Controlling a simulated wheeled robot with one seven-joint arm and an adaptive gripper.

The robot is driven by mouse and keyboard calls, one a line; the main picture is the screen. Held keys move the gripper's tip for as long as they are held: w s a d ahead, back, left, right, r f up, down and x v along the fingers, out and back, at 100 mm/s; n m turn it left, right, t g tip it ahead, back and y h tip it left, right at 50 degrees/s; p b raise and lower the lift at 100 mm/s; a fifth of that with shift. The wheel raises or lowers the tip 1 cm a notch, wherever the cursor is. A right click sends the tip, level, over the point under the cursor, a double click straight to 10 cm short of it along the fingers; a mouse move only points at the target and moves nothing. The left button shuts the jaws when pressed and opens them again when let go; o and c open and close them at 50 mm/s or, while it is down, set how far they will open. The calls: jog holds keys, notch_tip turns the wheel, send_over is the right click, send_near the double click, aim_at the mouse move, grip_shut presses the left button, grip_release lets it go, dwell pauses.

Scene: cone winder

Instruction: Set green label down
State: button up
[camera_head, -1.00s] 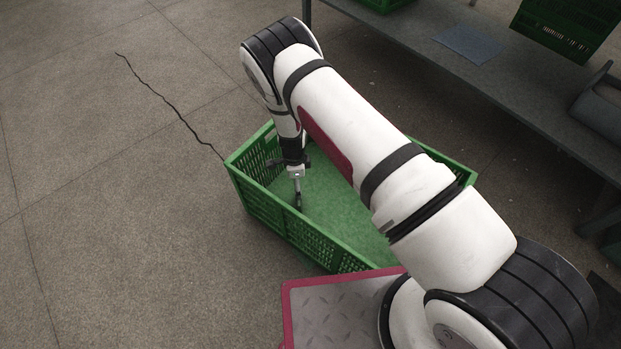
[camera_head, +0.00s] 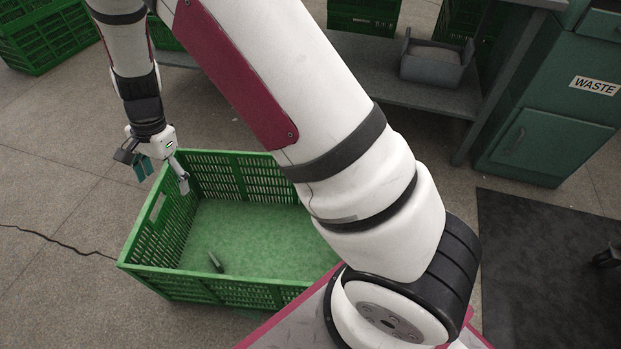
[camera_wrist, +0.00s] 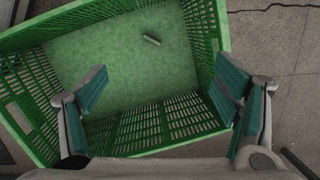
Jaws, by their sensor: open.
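A small dark grey cylinder (camera_head: 216,262) lies on its side on the pale green floor of a green crate (camera_head: 275,293), close to the crate's near wall. It also shows in the wrist view (camera_wrist: 152,39) as a short grey piece, apart from the fingers. No green label can be made out on it at this size. My gripper (camera_head: 163,176) hangs above the crate's left end. Its teal-padded fingers are spread wide and empty in the wrist view (camera_wrist: 165,92).
The crate stands on a concrete floor with a long crack (camera_head: 55,240). Behind it is a grey shelf (camera_head: 385,88) with a grey bin (camera_head: 432,65) and green crates. A green cabinet marked WASTE (camera_head: 545,110) and a dark mat (camera_head: 545,265) are at the right.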

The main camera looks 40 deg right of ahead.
jog(key=s+d+r+n, duration=0.35)
jog(key=s+r, duration=0.35)
jog(key=r, duration=0.3)
jog(key=s+d+r+n, duration=0.2)
jog(key=s+d+r, duration=0.2)
jog(key=s+r, duration=0.5)
jog(key=s+d+r+n, duration=0.1)
jog(key=s+d+n, duration=0.1)
jog(key=s, duration=0.5)
jog(key=s+d+r+n+h, duration=0.1)
jog(key=s+d+r+n, duration=0.1)
jog(key=s, duration=0.5)
jog(key=s+d+r+n+h, duration=0.1)
jog(key=s+d, duration=0.3)
jog(key=s, duration=0.4)
jog(key=shift+d+r+n+t, duration=0.25)
jog(key=shift+r+n+t, duration=0.1)
jog(key=shift+n, duration=0.1)
notch_tip(320, 180, up, 36)
jog(key=t+p, duration=0.4)
jog(key=p, duration=3)
jog(key=shift+d+r, duration=0.15)
jog(key=shift+d, duration=0.05)
